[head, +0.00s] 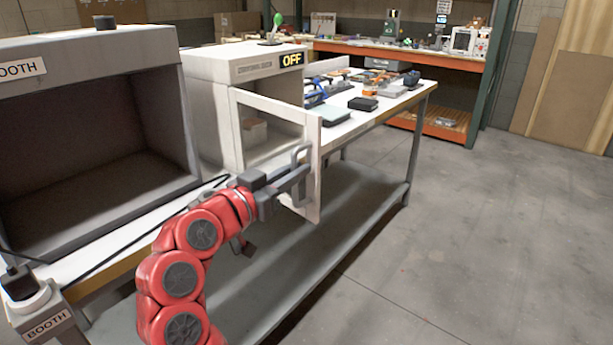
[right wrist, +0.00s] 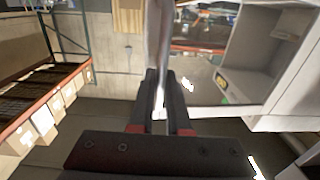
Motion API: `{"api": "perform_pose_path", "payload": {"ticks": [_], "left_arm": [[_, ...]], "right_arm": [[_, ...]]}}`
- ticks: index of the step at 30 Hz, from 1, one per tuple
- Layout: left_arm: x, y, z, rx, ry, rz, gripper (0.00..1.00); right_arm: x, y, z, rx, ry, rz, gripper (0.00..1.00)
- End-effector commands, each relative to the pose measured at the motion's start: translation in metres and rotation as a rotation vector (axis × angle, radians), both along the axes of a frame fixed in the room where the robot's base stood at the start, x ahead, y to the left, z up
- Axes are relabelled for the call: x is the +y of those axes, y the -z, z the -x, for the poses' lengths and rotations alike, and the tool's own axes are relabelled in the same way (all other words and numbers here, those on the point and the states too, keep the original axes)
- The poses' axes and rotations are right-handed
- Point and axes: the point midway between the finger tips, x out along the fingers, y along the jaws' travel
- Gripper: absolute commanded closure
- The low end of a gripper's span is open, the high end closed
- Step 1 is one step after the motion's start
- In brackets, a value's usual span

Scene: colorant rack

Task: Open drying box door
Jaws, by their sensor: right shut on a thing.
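A pale object (head: 254,131) shows inside the box. My right gripper (head: 294,174) is shut on the grey door handle (head: 301,151) near the door's free edge. In the right wrist view the fingers (right wrist: 160,92) close on the handle, with the door (right wrist: 157,35) rising beyond them. My left gripper is not in view.
An open grey booth (head: 95,45) stands left of the box. The bench top (head: 340,123) to the right holds a dark flat device (head: 363,104) and several small items. A lower shelf (head: 365,185) runs beneath. The floor (head: 470,240) to the right is clear.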

Motion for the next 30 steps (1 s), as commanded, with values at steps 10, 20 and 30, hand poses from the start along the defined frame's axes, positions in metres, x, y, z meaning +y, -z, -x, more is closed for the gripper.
{"api": "perform_pose_path", "payload": {"ticks": [10, 20, 30], "left_arm": [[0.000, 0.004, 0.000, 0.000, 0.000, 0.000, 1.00], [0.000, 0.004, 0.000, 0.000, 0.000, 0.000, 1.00], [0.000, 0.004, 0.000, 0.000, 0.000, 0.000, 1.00]], "right_arm": [[0.014, 0.000, 0.007, 0.001, -0.003, 0.000, 1.00], [0.015, 0.000, 0.007, 0.001, -0.005, 0.001, 1.00], [0.015, 0.000, 0.007, 0.001, -0.004, 0.001, 0.55]]}}
